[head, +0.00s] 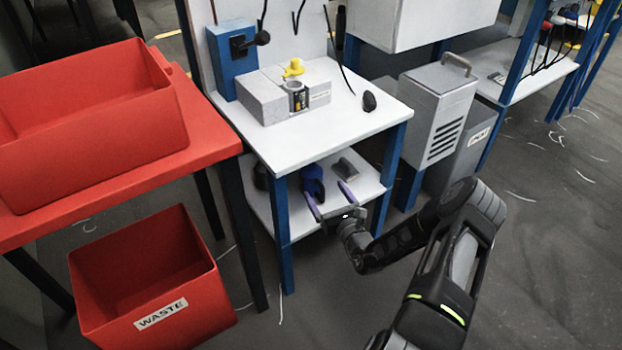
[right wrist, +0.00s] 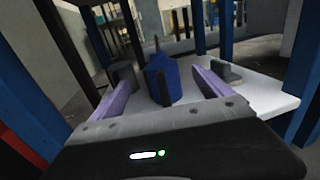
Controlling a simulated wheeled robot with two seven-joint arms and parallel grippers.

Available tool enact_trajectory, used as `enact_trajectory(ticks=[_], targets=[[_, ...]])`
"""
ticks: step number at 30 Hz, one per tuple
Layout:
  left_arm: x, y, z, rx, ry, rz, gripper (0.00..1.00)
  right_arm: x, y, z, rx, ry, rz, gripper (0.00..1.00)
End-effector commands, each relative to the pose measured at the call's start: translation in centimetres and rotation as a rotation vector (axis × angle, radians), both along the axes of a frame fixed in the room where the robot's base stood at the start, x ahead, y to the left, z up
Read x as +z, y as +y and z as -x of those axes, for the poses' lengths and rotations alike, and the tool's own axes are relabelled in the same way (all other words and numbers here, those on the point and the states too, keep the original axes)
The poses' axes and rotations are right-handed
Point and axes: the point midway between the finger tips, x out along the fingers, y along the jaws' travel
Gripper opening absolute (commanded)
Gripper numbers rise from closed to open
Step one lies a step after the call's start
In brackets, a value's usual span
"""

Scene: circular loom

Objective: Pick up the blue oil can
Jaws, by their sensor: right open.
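The blue oil can (head: 312,181) stands on the lower shelf of the small white workbench. It also shows in the right wrist view (right wrist: 161,80), upright, with a thin dark spout at its top. My right gripper (head: 328,193) reaches in at the front of that shelf. Its two purple fingers (right wrist: 155,85) are spread apart, with the can between or just beyond their tips and no visible contact. My left gripper is in neither view.
The lower shelf (right wrist: 263,95) also holds a grey block-like tool (head: 344,167) right of the can and a dark object (right wrist: 122,74) left of it. Blue legs (head: 282,212) and the white top (head: 330,128) frame the shelf. A red waste bin (head: 150,275) stands left.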

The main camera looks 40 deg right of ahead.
Motion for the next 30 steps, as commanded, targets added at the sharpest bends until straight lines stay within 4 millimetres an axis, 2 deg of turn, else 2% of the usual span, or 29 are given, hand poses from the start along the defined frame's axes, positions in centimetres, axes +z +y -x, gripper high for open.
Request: enact_trajectory(ticks=[9, 20, 27, 30], targets=[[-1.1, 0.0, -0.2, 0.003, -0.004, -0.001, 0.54, -0.2, -0.5, -2.4, 0.002, 0.0, 0.002, 0.89], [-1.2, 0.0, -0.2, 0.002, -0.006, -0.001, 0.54, -0.1, -0.5, -2.8, 0.002, 0.0, 0.001, 0.89], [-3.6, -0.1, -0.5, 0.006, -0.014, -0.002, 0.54, -0.4, -1.2, -5.8, 0.002, -0.002, 0.001, 0.89], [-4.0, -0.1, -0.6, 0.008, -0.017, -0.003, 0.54, -0.3, -1.4, -7.1, 0.003, -0.001, 0.002, 0.89]])
